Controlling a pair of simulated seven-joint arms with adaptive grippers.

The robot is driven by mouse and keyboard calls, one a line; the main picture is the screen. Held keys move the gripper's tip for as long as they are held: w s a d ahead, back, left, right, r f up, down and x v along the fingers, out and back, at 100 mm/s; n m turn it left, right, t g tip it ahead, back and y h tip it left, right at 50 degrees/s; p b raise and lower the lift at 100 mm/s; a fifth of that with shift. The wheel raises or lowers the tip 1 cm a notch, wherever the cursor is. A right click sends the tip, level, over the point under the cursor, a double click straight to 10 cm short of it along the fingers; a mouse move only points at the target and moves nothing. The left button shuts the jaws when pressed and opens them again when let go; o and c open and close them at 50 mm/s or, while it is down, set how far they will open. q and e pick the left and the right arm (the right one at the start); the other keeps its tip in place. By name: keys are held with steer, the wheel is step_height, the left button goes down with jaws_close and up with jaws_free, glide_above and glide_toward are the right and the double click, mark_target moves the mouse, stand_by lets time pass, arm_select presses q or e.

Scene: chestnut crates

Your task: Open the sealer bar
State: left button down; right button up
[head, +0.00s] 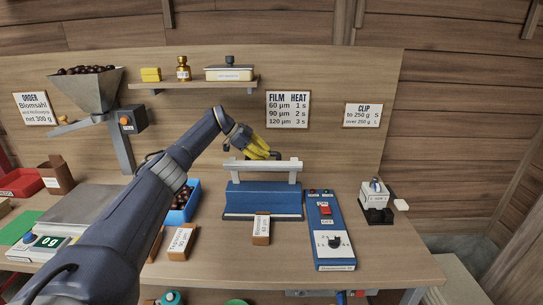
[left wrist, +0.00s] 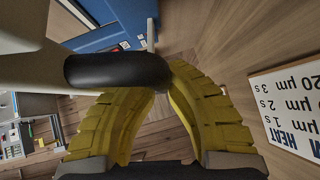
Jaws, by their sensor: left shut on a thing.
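The sealer is a blue body (head: 262,200) on the bench with a pale sealer bar (head: 262,165) across its top, carried by side arms. A gap shows between bar and body. My left gripper (head: 262,150) reaches in from the left, its yellow fingers just behind and above the bar. In the left wrist view, the yellow fingers (left wrist: 165,80) are closed at a black rounded handle (left wrist: 118,70) on a pale part of the sealer. The handle hides part of the fingertips. My right gripper is not in view.
A blue control box (head: 330,235) stands right of the sealer, and a small packet (head: 261,228) stands before it. A blue bin of chestnuts (head: 193,187) and a scale (head: 70,215) are to the left. A shelf (head: 190,85) and a film sign (head: 288,110) are behind.

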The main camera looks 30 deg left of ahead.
arm_select(q)
steer(key=shift+f, duration=0.3)
steer(key=c, duration=1.6)
jaws_free()
steer(key=shift+w, duration=0.1)
steer(key=shift+o, duration=0.2)
steer(key=shift+r, duration=0.1)
steer(key=v, duration=1.2)
steer(key=shift+d, duration=0.1)
